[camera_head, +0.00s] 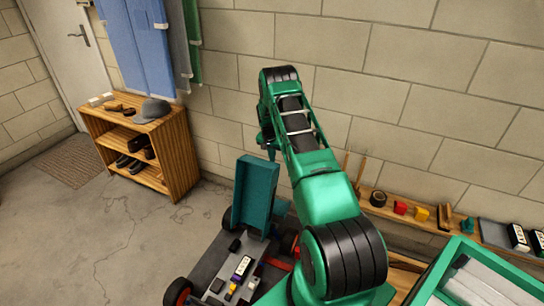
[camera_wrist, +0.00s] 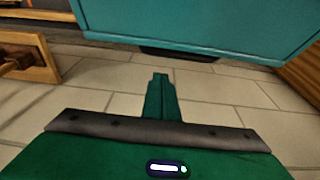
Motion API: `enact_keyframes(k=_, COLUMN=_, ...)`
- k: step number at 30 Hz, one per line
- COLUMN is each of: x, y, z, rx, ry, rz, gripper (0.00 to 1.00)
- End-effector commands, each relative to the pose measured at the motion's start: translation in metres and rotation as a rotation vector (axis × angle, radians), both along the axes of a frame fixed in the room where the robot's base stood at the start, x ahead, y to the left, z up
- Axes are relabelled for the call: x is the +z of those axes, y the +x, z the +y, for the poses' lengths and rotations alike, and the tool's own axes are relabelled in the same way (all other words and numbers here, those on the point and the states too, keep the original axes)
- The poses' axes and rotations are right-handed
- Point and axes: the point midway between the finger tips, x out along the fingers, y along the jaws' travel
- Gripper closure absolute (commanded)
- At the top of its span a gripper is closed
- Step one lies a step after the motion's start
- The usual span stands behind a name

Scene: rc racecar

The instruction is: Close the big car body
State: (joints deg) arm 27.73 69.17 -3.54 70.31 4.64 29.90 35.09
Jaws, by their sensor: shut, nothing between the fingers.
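The big car stands on the floor at the lower middle of the head view. Its teal body (camera_head: 255,192) is raised, standing nearly upright above the grey chassis (camera_head: 208,277). Small parts show on the open chassis, and a wheel with a red hub is at the lower left. My green arm reaches over and behind the raised body. My gripper (camera_head: 267,142) is near the body's top edge, partly hidden by my arm. In the wrist view my gripper (camera_wrist: 160,78) is shut and empty. A large teal panel (camera_wrist: 200,25), apparently the body, lies beyond the fingertips; contact is not visible.
A wooden shelf (camera_head: 172,150) with shoes and a cap stands at the left by the block wall. A low wooden ledge with tape (camera_head: 378,198) and small items runs along the right wall. A teal-edged tray (camera_head: 432,285) is at lower right. Floor left of the car is clear.

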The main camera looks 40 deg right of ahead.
Motion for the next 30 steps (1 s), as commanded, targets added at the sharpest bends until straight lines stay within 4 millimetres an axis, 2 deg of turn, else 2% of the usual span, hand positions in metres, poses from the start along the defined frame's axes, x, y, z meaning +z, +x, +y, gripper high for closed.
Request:
enact_keyframes(k=9, x=0.003, y=-0.011, z=0.023, rx=-0.001, ry=0.001, rz=0.001, gripper=1.0)
enact_keyframes(k=25, x=0.004, y=-0.013, z=0.026, rx=-0.001, ry=-0.004, rz=-0.001, gripper=1.0)
enact_keyframes(k=30, x=0.009, y=-0.018, z=0.032, rx=-0.004, ry=-0.029, rz=-0.01, gripper=1.0)
